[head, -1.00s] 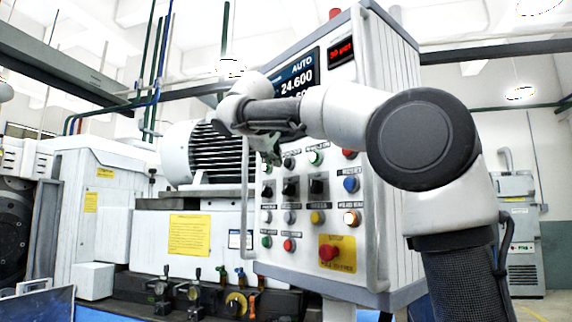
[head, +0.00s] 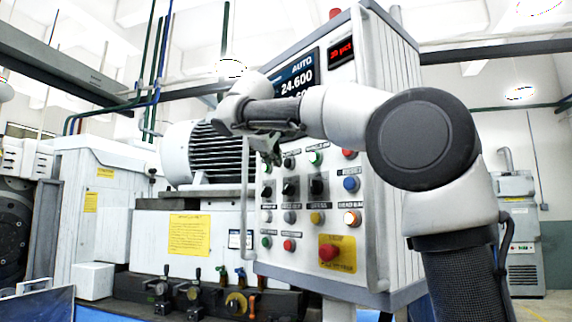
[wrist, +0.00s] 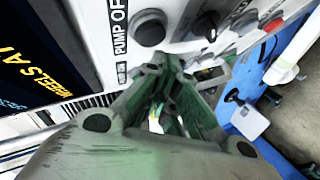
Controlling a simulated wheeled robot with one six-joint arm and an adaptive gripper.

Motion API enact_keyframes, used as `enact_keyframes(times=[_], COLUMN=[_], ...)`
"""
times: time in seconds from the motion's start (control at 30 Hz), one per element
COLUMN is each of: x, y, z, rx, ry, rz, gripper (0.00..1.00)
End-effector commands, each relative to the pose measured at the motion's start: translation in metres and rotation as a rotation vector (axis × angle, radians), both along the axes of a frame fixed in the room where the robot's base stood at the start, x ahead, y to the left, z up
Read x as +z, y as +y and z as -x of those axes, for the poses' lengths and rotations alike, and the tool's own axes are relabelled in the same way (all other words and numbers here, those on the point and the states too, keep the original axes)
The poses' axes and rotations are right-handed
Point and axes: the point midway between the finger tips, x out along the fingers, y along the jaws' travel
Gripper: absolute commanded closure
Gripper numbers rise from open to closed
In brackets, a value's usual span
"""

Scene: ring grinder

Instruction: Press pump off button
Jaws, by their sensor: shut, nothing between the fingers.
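The pump off button is a dark round button (wrist: 150,28) beside a label reading "PUMP OF", cut off at the frame edge, in the wrist view. In the head view it appears to be the dark button (head: 289,162) in the upper part of the control panel (head: 388,180). My gripper (wrist: 165,68) is shut and empty. Its fingertips are close to the panel, just below the button in the wrist view. In the head view my gripper (head: 272,158) is in front of the panel, just left of the button. I cannot tell whether it touches anything.
A black selector knob (wrist: 207,25), a grey button (wrist: 245,21) and a red button (wrist: 272,27) line up beyond the button. A large red stop button (head: 329,252) on a yellow plate is lower on the panel. A vertical handle rail (head: 245,205) runs along its left edge.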

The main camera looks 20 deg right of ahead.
Motion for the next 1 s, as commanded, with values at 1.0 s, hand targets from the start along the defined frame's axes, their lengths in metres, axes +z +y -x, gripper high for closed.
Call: enact_keyframes(times=[1.0], x=[0.0], y=[-0.012], z=[-0.004], rx=[0.0], ry=[0.0], rz=[0.0], gripper=[1.0])
